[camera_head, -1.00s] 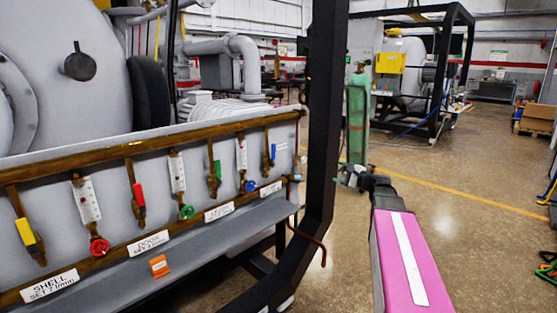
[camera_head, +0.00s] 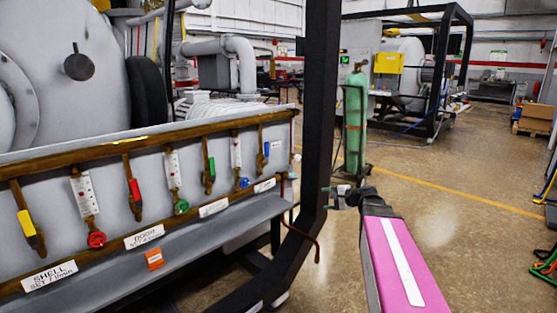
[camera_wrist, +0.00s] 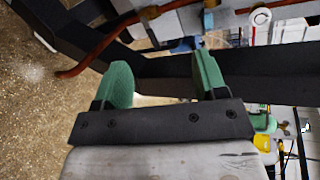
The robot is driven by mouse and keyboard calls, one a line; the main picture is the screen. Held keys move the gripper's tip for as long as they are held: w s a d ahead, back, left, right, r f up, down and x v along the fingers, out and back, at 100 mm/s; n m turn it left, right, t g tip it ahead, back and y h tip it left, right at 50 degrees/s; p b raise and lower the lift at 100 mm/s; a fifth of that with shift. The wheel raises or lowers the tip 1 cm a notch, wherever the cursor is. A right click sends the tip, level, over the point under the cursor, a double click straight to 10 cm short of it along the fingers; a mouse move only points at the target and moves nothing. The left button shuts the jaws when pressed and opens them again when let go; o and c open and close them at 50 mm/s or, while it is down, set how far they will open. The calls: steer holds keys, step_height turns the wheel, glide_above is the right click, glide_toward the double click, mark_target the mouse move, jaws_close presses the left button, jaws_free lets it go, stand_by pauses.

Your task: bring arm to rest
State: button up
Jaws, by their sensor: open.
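My gripper (camera_head: 338,190) is in the head view at the end of my pink arm link, just right of the black frame post (camera_head: 318,120). In the wrist view my gripper (camera_wrist: 162,82) shows two green fingers standing well apart, with nothing between them. The black frame beam (camera_wrist: 250,68) and a brown pipe (camera_wrist: 100,50) lie beyond the fingertips. I cannot tell the exact gap between the fingers and the frame.
A valve panel with red (camera_head: 96,239), green (camera_head: 181,206) and blue (camera_head: 243,183) handwheels stands at left. A green gas cylinder (camera_head: 355,110) stands behind my gripper. The floor at right (camera_head: 450,220) is open, with hoses (camera_head: 545,265) at the right edge.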

steer(key=s+a+f+n+g+h, duration=0.1)
steer(key=s+f+n+g+h, duration=0.7)
steer(key=s+f, duration=1.2)
steer(key=n+h, duration=0.2)
steer(key=h, duration=0.1)
steer(key=shift+s+a+n+g, duration=0.2)
steer(key=shift+s+n+g, duration=0.1)
steer(key=shift+n, duration=0.1)
